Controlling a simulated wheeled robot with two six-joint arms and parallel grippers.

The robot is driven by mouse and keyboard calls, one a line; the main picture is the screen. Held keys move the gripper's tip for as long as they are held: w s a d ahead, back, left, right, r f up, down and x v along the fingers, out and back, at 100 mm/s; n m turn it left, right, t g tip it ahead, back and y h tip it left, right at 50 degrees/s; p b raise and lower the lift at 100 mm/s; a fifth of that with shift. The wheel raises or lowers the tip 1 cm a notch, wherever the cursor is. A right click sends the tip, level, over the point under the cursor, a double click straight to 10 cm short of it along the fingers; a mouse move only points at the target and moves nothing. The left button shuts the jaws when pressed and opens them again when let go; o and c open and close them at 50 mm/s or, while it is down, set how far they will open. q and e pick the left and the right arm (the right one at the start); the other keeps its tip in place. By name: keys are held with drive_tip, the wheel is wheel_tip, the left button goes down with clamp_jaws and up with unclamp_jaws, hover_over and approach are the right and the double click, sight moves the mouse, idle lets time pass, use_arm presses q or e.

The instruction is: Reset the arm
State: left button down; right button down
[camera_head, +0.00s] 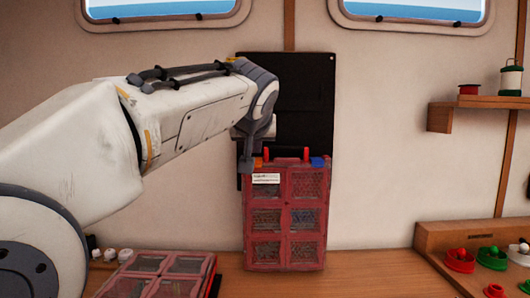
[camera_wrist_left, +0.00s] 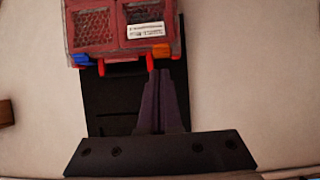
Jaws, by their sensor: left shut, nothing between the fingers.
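My left arm reaches in from the left in the head view. Its gripper (camera_head: 248,166) is by the upper left corner of a red case (camera_head: 285,222). In the wrist view the gripper's dark fingers (camera_wrist_left: 162,78) are together and empty, close to the case's red handle (camera_wrist_left: 126,66); I cannot tell whether they touch it. The case (camera_wrist_left: 92,27) stands upright, with mesh windows, a white label, and orange and blue latches. My right gripper is in neither view.
A black panel (camera_head: 306,105) is on the wall behind the case. A second red case (camera_head: 160,278) lies at the lower left of the wooden counter (camera_head: 370,270). At right are a shelf (camera_head: 490,102) with spools and a wooden tray (camera_head: 440,238) with coloured reels.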

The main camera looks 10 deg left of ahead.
use_arm(q)
drive_tip(key=s+d+f+m+g+h+p, duration=0.3)
drive_tip(key=s+d+f+m+g+p, duration=0.35)
drive_tip(key=s+d+f, duration=0.6)
drive_tip(key=s+a+f+m+g+p, duration=0.1)
drive_tip(key=s+f+g+p, duration=0.1)
drive_tip(key=s+f, duration=0.4)
drive_tip(key=s+f+m+g+p, duration=0.2)
drive_tip(key=s+f, duration=0.5)
drive_tip(key=s, duration=0.9)
drive_tip(key=shift+a+f+g+h+p, duration=0.3)
drive_tip(key=shift+a+g+p, duration=0.1)
drive_tip(key=shift+g+p, duration=0.35)
